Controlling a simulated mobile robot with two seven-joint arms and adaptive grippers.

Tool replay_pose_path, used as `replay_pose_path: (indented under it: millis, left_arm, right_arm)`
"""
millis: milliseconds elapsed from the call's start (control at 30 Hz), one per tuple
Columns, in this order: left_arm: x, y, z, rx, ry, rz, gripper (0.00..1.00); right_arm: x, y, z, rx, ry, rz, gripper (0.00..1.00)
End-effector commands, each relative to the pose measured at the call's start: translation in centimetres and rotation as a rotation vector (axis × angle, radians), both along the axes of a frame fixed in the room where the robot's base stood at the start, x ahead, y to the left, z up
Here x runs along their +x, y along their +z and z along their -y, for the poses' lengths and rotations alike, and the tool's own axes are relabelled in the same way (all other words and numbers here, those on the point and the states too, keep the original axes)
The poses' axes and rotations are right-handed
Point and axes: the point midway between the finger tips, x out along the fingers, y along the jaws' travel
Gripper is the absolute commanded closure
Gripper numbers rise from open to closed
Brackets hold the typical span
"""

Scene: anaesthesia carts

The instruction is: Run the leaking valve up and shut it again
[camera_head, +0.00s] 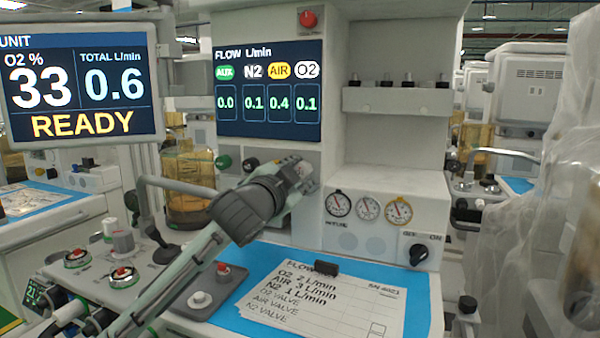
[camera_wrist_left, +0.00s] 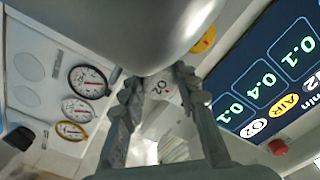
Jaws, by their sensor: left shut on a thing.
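My left gripper (camera_head: 298,176) reaches from the lower left to the knob row under the flow display (camera_head: 268,90). In the left wrist view its fingers (camera_wrist_left: 158,85) are shut on the white O2 knob (camera_wrist_left: 165,88). The yellow AIR knob (camera_wrist_left: 203,40) is beside it, partly hidden by my wrist. In the head view the gripper hides much of the row; a green knob (camera_head: 223,162) and a black knob (camera_head: 250,164) show to its left. The display reads AUX 0.0, N2 0.1, AIR 0.4, O2 0.1. My right gripper is not in view.
The left monitor (camera_head: 80,85) reads O2 33 %, total 0.6 L/min, READY. Gauges (camera_head: 369,208) and an ON switch (camera_head: 418,254) are right of the gripper. A written card (camera_head: 330,300) lies on a blue mat (camera_head: 255,265) below. Plastic sheeting (camera_head: 540,220) hangs at the right.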

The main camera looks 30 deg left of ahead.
Motion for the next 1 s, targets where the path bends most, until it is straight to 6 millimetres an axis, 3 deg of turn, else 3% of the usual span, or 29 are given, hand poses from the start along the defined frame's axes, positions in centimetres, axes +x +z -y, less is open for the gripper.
replay_pose_path:
  millis: [400,433,500,800,1000]
  left_arm:
    - [0.0,0.4,-0.1,0.012,0.001,0.006,0.98]
    - [0.0,0.4,-0.1,0.012,0.001,0.006,0.69]
    - [0.0,0.3,-0.1,0.012,0.002,0.005,0.61]
    - [-0.2,0.2,0.0,0.01,0.0,0.002,0.61]
    - [-2.6,0.1,0.6,0.012,-0.001,0.001,0.61]
  right_arm:
    - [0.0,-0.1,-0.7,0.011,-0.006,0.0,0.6]
    - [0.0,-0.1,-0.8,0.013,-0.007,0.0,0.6]
    - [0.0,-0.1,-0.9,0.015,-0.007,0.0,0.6]
    - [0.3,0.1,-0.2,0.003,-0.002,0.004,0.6]
    - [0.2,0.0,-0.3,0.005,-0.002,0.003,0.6]
